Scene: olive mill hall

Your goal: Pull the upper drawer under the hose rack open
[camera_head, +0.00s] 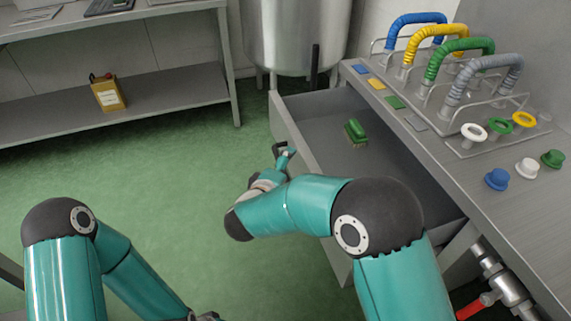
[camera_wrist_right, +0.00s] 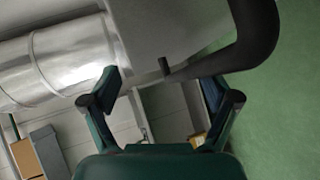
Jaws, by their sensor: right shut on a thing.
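The upper drawer (camera_head: 385,160) under the hose rack (camera_head: 455,80) stands well out from the grey bench, its inside showing. A green brush (camera_head: 355,131) lies in it. My right gripper (camera_head: 284,156) is at the outside of the drawer front, at the dark handle (camera_head: 278,149), and is shut on it. In the right wrist view the dark curved handle (camera_wrist_right: 255,45) looms large beside the fingers (camera_wrist_right: 162,84); the exact contact is hard to see.
Blue, yellow, green and grey hoses arch over the rack. Rings and knobs (camera_head: 497,179) lie on the bench. A steel tank (camera_head: 297,35) stands behind the drawer. The green floor before the drawer is clear.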

